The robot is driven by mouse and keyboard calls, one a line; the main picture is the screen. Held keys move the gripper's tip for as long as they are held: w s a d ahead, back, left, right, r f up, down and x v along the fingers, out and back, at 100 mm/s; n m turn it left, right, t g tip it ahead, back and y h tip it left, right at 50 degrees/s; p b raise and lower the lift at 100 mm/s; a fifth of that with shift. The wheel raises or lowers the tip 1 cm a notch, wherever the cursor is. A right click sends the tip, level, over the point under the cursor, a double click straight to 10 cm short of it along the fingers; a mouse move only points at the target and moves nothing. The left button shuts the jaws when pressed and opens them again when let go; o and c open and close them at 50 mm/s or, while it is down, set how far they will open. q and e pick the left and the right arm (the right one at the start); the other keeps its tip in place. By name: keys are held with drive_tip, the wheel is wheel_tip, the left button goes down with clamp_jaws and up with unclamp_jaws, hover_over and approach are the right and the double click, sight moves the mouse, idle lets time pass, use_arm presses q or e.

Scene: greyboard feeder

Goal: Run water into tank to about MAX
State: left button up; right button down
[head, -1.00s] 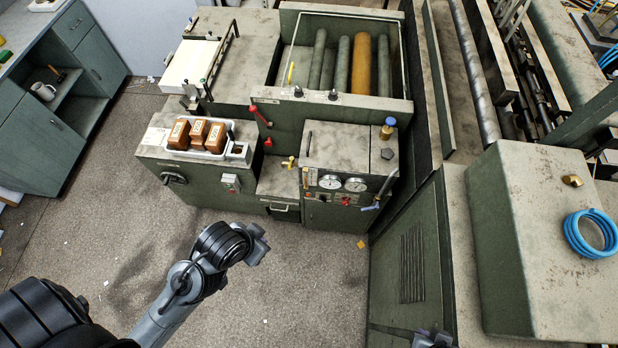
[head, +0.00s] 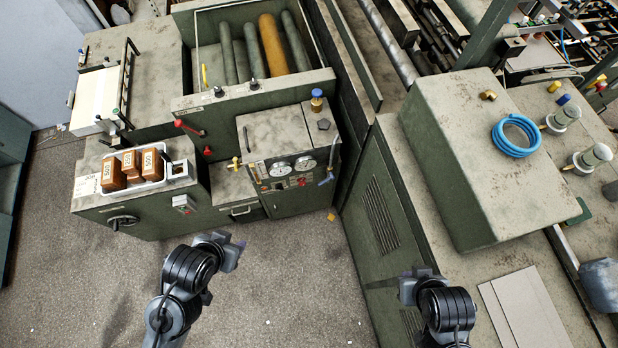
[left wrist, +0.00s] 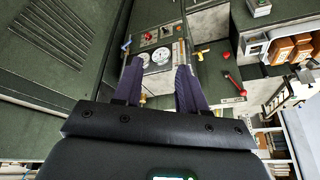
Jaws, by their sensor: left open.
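I cannot tell which thing is the water tank, and no MAX mark can be read. The green gauge cabinet (head: 290,165) has two round dials, a blue-capped brass fitting (head: 316,99), a blue-handled lever (head: 327,178) and a yellow tap-like handle (head: 235,163) at its left. The left wrist view shows the dials (left wrist: 158,56) and yellow handle (left wrist: 201,50) beyond the fingers. My left gripper (head: 237,252) is open and empty, in front of the cabinet and apart from it; its two fingers spread in the left wrist view (left wrist: 157,82). My right gripper (head: 407,285) is near the right-hand machine, fingers unclear.
Red levers (head: 187,128) stick out of the machine front. The floor (head: 280,290) between my arms is clear.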

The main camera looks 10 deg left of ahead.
use_arm(q)
drive_tip(key=w+d+f+m+t+h, duration=0.1)
drive_tip(key=w+d+f+m+t, duration=0.1)
drive_tip(key=w, duration=0.1)
drive_tip(key=m+t+h+b, duration=0.5)
drive_tip(key=m+h+b, duration=0.5)
drive_tip(key=b, duration=4.7)
approach(321, 183)
wheel_tip(321, 183, down, 2)
drive_tip(key=w+n+h, duration=0.1)
drive_tip(key=n+h, duration=0.1)
drive_tip(key=b+x, duration=0.3)
drive_tip(key=x, duration=0.6)
drive_tip(key=shift+w+f+b, duration=0.1)
drive_tip(key=shift+b, duration=0.3)
drive_tip(key=shift+w+d, duration=0.35)
drive_tip(key=shift+d, duration=0.05)
clamp_jaws()
